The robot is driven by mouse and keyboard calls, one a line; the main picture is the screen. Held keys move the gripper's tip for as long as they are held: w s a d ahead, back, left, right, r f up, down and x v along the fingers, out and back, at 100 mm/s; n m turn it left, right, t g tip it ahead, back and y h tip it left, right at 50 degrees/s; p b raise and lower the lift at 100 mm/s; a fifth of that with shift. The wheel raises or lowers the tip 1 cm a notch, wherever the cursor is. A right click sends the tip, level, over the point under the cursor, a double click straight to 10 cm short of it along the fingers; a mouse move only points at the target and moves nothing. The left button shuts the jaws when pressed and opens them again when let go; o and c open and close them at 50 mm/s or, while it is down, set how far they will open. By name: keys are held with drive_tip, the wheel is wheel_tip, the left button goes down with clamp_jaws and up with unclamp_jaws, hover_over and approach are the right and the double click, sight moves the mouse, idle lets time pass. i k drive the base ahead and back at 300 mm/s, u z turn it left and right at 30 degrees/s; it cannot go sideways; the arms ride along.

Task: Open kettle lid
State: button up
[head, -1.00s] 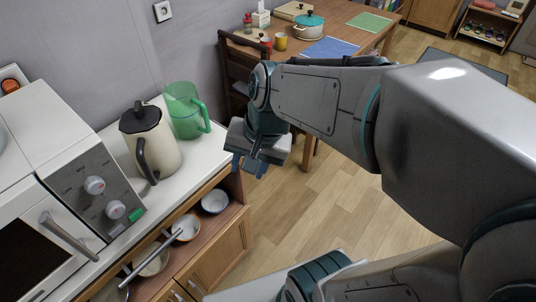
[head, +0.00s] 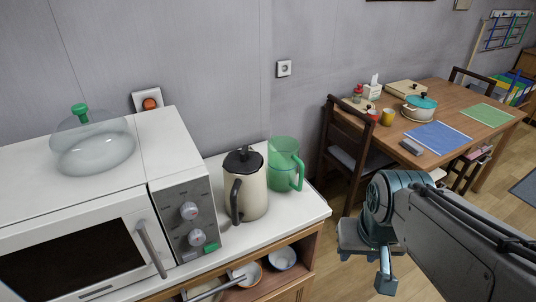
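The cream kettle (head: 254,194) stands upright on the white counter, between the microwave and the green pitcher. Its black lid (head: 243,160) sits on top and looks closed. Its dark handle (head: 235,201) faces the front left. My gripper (head: 385,275) is right of the counter, apart from the kettle and over the floor. One blue-grey finger shows clearly, and the other is hard to make out. I see nothing held in it.
A green pitcher (head: 285,166) stands close to the kettle's right. A white microwave (head: 158,210) stands to its left with a glass cover (head: 92,147) on top. Bowls (head: 282,258) sit on the shelf below. A chair (head: 350,150) and dining table (head: 455,148) are beyond.

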sight(243, 162)
drive_tip(key=u, duration=0.05)
drive_tip(key=k, duration=0.55)
drive_tip(key=u, duration=0.55)
drive_tip(key=i, duration=0.95)
drive_tip(key=u, duration=0.05)
